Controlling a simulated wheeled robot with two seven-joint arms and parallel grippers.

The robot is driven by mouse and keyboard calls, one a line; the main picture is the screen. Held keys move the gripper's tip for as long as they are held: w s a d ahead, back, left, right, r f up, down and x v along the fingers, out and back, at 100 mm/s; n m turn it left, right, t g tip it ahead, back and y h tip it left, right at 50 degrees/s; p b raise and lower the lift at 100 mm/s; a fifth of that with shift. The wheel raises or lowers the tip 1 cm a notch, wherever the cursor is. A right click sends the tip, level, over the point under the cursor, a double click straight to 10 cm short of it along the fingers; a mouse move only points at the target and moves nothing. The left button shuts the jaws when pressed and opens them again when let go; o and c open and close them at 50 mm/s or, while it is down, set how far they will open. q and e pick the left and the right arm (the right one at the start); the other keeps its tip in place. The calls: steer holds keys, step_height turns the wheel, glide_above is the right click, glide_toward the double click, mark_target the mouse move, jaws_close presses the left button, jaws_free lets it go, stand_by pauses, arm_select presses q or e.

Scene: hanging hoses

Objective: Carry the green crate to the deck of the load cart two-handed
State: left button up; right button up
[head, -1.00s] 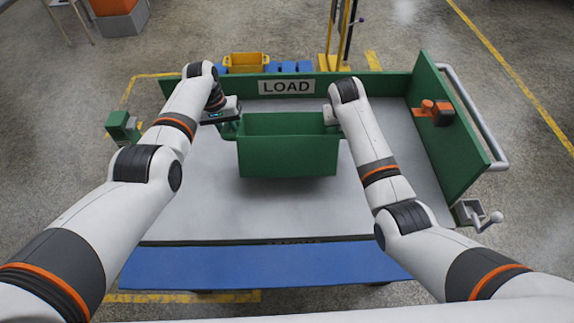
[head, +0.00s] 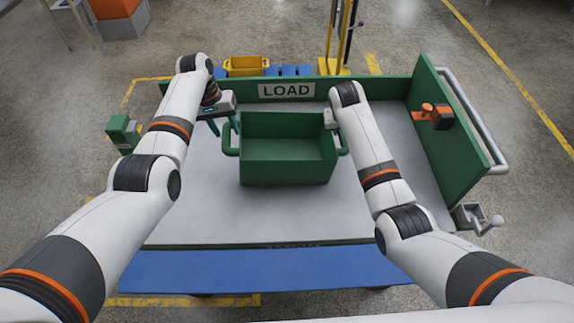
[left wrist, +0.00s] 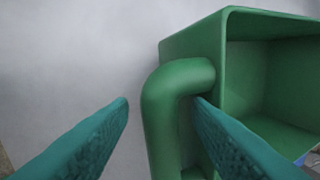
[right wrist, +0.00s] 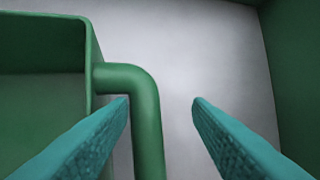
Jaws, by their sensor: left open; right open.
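The green crate (head: 287,173) appears to rest upright and empty on the grey deck (head: 200,215) of the load cart, in front of the LOAD sign (head: 286,90). Its side handles show in the left wrist view (left wrist: 160,125) and right wrist view (right wrist: 147,115). My left gripper (head: 226,124) is open at the crate's left handle, which shows between its teal fingers (left wrist: 161,100). My right gripper (head: 331,118) is at the right handle. Its fingers are mostly hidden in the head view, but the right wrist view shows them open (right wrist: 161,99), on either side of the handle.
The cart has green back and right walls (head: 448,135), with an orange-and-black item (head: 435,115) on the right one. A blue front edge (head: 260,268) lies nearest me. A yellow bin (head: 246,66) stands behind the cart. The deck around the crate is clear.

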arm_select(q)
steer(key=r, duration=0.2)
steer(key=a+r, duration=0.1)
steer(key=r, duration=0.1)
steer(key=shift+r, duration=0.35)
arm_select(e)
steer(key=shift+r, duration=0.1)
steer(key=v, duration=1.2)
steer(key=shift+a, duration=0.1)
